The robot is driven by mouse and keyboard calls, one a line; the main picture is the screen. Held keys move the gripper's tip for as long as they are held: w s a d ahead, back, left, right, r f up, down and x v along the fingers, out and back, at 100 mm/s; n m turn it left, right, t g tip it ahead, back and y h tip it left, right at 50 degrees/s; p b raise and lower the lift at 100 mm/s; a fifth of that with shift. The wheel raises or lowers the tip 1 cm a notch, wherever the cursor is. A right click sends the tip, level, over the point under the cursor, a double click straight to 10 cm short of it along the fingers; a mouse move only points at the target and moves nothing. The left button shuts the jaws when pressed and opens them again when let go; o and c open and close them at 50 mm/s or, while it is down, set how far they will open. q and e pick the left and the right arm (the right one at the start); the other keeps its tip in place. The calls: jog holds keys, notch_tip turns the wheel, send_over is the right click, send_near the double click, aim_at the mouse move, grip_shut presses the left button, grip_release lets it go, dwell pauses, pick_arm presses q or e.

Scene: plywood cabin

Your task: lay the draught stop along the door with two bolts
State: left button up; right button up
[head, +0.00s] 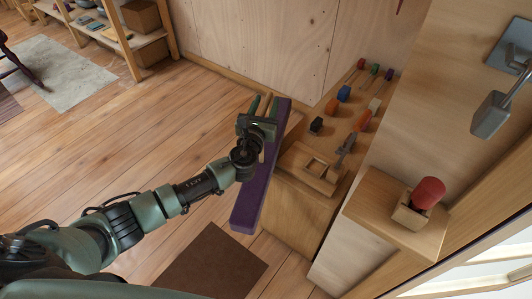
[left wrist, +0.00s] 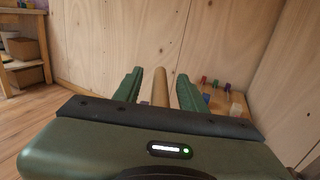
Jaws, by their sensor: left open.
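A long purple bar, which looks like the draught stop (head: 248,205), runs beside the low wooden bench in the head view. My left gripper (head: 263,104) is open above its far half and hides part of it. The open fingers also show in the left wrist view (left wrist: 159,85), with a tan rod-like piece (left wrist: 159,89) visible between them; I cannot tell how near it is. No door is clearly identifiable. My right gripper is out of view.
The bench (head: 300,215) bears several coloured-handled tools and small blocks. A red cylinder (head: 429,192) sits in a wooden holder on a ledge at right. A brown mat (head: 215,262) lies on the floor. Shelves (head: 125,45) stand far left. The plank floor at left is mostly clear.

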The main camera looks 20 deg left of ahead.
pick_arm(q)
grip_shut()
dwell(0.5)
dwell(0.8)
jog(key=shift+r, duration=0.2)
